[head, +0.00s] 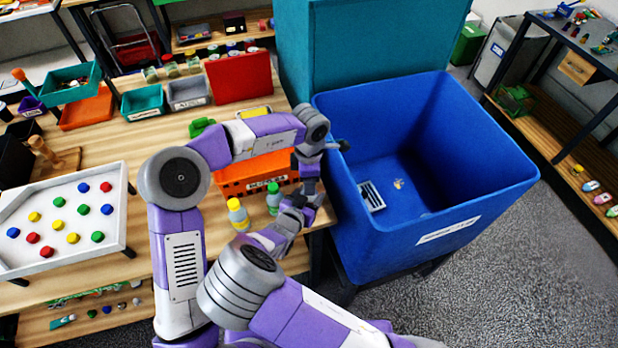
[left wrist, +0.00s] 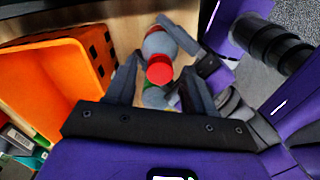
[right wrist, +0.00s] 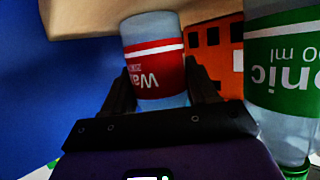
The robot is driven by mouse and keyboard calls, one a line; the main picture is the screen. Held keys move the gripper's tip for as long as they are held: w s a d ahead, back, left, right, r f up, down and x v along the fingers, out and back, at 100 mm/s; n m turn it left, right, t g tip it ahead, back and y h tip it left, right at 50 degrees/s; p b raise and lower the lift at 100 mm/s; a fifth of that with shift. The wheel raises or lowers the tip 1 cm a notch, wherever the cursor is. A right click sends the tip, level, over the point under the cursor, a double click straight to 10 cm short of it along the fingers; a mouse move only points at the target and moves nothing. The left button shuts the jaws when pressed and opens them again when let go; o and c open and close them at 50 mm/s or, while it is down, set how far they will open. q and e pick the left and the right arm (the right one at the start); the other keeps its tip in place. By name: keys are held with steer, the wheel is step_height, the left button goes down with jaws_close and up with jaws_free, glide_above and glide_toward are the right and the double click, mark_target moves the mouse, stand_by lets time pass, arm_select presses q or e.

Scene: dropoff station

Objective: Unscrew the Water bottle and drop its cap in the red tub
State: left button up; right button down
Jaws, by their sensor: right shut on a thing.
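The Water bottle (right wrist: 155,60) has a red label and stands between the fingers of my right gripper (right wrist: 160,92), which is shut on its body. Its red cap (left wrist: 160,69) shows in the left wrist view. My left gripper (left wrist: 157,72) is open above it, its fingers apart on either side of the cap with gaps visible. In the head view my left gripper (head: 305,180) and my right gripper (head: 292,212) meet at the table's right edge and hide the Water bottle. A red tub (head: 240,77) stands at the back of the table; its inside is hard to see.
A green-labelled bottle (right wrist: 285,75) stands close beside the Water bottle. A yellow-capped bottle (head: 238,213) is left of it. An orange crate (head: 250,180) is behind. A large blue bin (head: 440,160) stands right of the table. A white tray (head: 60,200) holds coloured caps.

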arm_select(q)
steer(key=shift+r, duration=2.25)
steer(key=shift+c, duration=0.2)
steer(key=m, duration=0.1)
steer(key=r+m, duration=0.1)
steer(key=m, duration=0.3)
steer(key=shift+r, duration=0.4)
steer(key=m, duration=0.1)
steer(key=r+m, duration=0.1)
steer(key=m, duration=0.3)
steer(key=shift+r, duration=0.25)
steer(key=shift+f, duration=3.95)
steer(key=shift+c, duration=0.5)
jaws_close()
steer(key=n, duration=0.6)
steer(key=shift+n, duration=0.3)
